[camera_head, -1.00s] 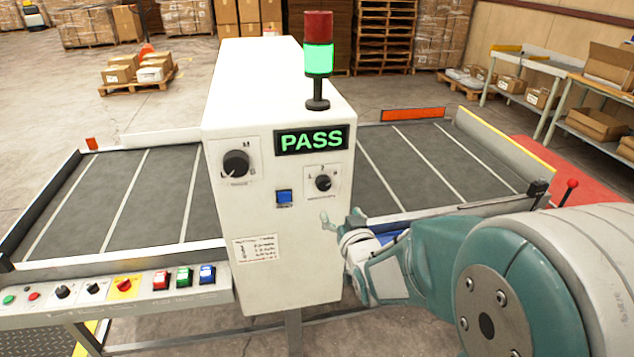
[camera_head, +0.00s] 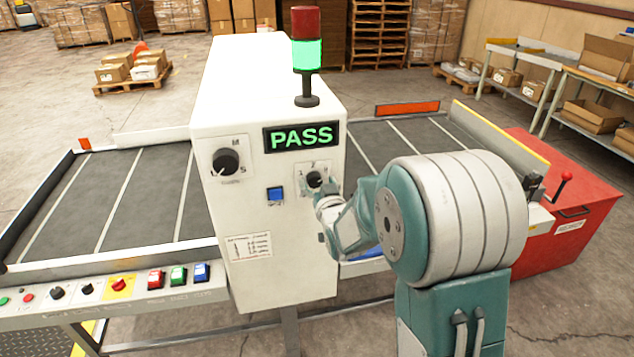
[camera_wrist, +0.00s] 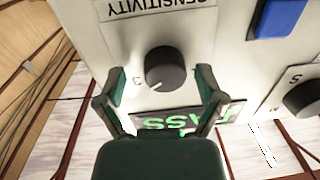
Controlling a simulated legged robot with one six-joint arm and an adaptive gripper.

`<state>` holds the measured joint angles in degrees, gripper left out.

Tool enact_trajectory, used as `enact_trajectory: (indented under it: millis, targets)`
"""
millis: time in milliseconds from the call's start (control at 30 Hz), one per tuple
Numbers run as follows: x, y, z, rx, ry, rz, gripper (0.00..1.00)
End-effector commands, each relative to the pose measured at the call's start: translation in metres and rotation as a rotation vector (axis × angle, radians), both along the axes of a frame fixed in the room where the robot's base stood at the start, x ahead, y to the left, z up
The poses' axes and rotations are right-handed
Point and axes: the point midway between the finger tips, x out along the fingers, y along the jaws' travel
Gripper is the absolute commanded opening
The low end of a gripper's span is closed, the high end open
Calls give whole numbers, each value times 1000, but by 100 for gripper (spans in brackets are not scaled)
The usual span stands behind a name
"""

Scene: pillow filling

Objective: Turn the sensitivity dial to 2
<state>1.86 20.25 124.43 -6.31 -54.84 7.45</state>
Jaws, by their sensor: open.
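The sensitivity dial (camera_head: 314,179) is a small black knob on the front of the white cabinet, below the green PASS display. In the wrist view the dial (camera_wrist: 165,66) appears under an upside-down SENSITIVITY label (camera_wrist: 160,8). Its white pointer line slants to the lower left of that picture. The number it points at is not clearly readable. My gripper (camera_wrist: 161,84) is open, with one fingertip on each side of the dial and visible gaps between. In the head view my gripper (camera_head: 324,198) is right at the dial, covering part of its plate.
A blue button (camera_head: 275,194) and a larger dial (camera_head: 226,161) marked S and M are to the left. The PASS display (camera_head: 301,137) is just above. A conveyor (camera_head: 120,200) runs behind the cabinet. A red box (camera_head: 575,205) stands at right.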

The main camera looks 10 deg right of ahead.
Motion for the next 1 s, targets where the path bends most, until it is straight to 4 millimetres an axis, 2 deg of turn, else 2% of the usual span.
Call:
enact_trajectory:
  millis: [300, 367, 400, 500, 1000]
  targets:
    - [4, 1, 0, -1, 0, 1, 87]
    - [4, 1, 0, -1, 0, 1, 61]
    - [4, 1, 0, -1, 0, 1, 43]
    - [4, 1, 0, -1, 0, 2, 5]
    - [4, 1, 1, -30, -2, 1, 5]
